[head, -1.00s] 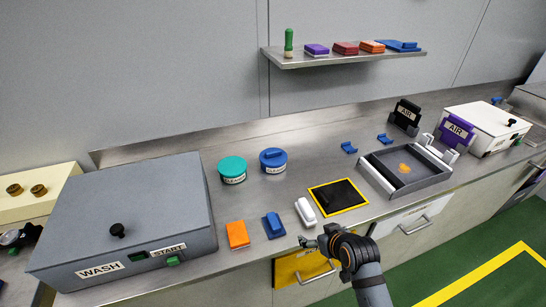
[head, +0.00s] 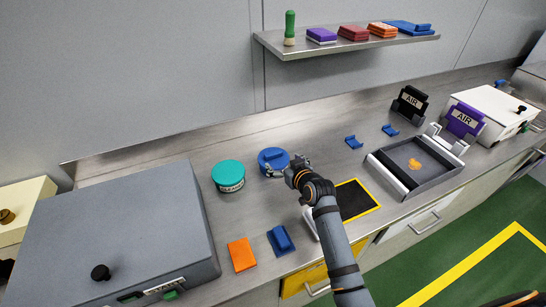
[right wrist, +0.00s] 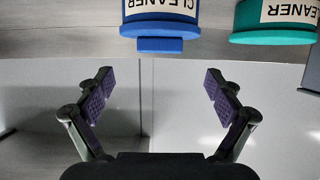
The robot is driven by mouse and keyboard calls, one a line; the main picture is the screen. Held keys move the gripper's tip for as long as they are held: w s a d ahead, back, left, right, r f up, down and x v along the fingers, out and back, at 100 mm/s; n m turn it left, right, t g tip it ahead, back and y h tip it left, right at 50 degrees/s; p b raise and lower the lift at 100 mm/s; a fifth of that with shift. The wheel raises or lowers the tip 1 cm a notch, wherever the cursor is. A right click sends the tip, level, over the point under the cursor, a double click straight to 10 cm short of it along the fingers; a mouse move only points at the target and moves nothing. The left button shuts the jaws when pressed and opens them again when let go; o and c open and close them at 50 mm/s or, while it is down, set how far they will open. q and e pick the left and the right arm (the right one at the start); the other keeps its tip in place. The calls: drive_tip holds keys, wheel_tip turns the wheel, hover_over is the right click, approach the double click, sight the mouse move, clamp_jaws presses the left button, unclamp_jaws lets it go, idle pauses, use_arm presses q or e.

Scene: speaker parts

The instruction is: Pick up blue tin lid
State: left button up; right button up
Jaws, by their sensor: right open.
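The blue tin lid (head: 270,156), with a raised bar handle, sits on a cleaner tin on the worktop in the head view. In the right wrist view the picture is upside down; the blue lid (right wrist: 158,30) and its handle (right wrist: 160,45) hang below the CLEANER label, roughly centred between the fingers. My right gripper (head: 295,166) is just right of the blue tin in the head view. My left gripper is not in view.
A teal-lidded cleaner tin (head: 229,175) stands close left of the blue one. The grey wash box (head: 110,235) is farther left. An orange block (head: 242,254) and a blue piece (head: 281,240) lie in front. My arm partly covers the yellow-edged black mat (head: 357,200).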

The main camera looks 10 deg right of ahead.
sight(275, 155)
drive_tip(key=shift+x, duration=1.1)
drive_tip(key=shift+w+f, duration=0.1)
drive_tip(key=shift+w, duration=0.15)
drive_tip(key=x, duration=0.4)
drive_tip(key=shift+w+a+f, duration=0.1)
drive_tip(key=shift+w+f, duration=0.1)
drive_tip(key=shift+s+r, duration=0.1)
drive_tip(key=shift+c, duration=0.6)
drive_tip(key=c, duration=1.1)
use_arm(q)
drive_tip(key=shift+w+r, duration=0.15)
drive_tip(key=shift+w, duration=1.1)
